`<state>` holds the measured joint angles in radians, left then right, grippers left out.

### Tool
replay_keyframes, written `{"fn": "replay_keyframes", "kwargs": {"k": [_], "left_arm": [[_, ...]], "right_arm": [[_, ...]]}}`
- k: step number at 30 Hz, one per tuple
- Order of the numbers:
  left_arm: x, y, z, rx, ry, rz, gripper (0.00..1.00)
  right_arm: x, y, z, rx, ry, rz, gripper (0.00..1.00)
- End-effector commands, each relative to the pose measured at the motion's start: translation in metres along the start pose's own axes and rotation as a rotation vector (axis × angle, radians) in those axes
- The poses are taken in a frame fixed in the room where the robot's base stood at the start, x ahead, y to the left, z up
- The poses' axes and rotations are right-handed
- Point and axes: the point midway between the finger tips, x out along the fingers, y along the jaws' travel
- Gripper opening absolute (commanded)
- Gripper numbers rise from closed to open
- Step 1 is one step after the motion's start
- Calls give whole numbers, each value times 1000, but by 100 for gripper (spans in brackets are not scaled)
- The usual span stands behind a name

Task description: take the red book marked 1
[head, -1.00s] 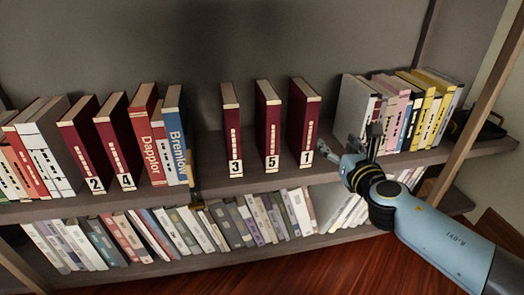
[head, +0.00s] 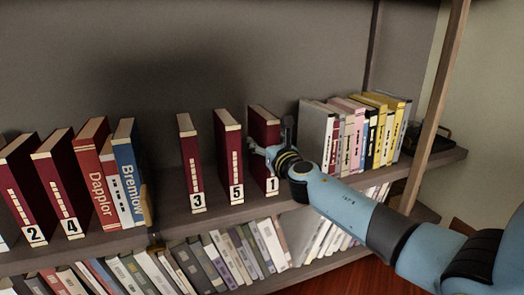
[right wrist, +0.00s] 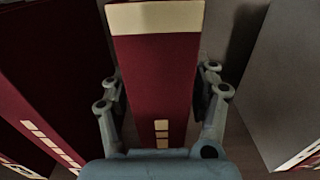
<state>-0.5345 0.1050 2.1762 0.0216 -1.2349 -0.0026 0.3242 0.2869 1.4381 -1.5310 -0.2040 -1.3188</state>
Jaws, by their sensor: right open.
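The red book marked 1 (head: 263,125) stands upright on the upper shelf, at the right end of a spaced group of red books. Its white label with the number shows at the bottom of the spine. My right gripper (head: 270,145) is at this book's spine and partly hides it. In the right wrist view the same book (right wrist: 158,85) stands between the two open fingers of my right gripper (right wrist: 161,95), one finger on each side. A gap shows between the right finger and the book; contact on the left cannot be told. My left gripper is not in view.
Red books marked 5 (head: 229,160) and 3 (head: 190,165) stand to the left, with book 5 close by. A grey-white book (head: 315,125) starts the row on the right. The lower shelf holds many books (head: 235,255).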

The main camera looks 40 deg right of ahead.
Motion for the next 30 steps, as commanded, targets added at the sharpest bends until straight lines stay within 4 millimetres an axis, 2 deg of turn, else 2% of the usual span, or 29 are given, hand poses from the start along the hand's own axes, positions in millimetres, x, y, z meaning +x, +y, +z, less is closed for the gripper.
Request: {"fn": "replay_keyframes", "kwargs": {"k": [3,11,24,25,30], "left_arm": [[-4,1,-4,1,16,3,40],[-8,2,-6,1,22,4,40],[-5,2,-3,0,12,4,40],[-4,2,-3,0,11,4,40],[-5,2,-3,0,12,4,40]], "right_arm": [[12,-1,-3,-1,3,-1,62],[14,-1,-2,-1,2,-1,60],[14,-1,-2,-1,2,-1,3],[14,-1,-2,-1,2,-1,0],[14,-1,-2,-1,2,-1,0]]}}
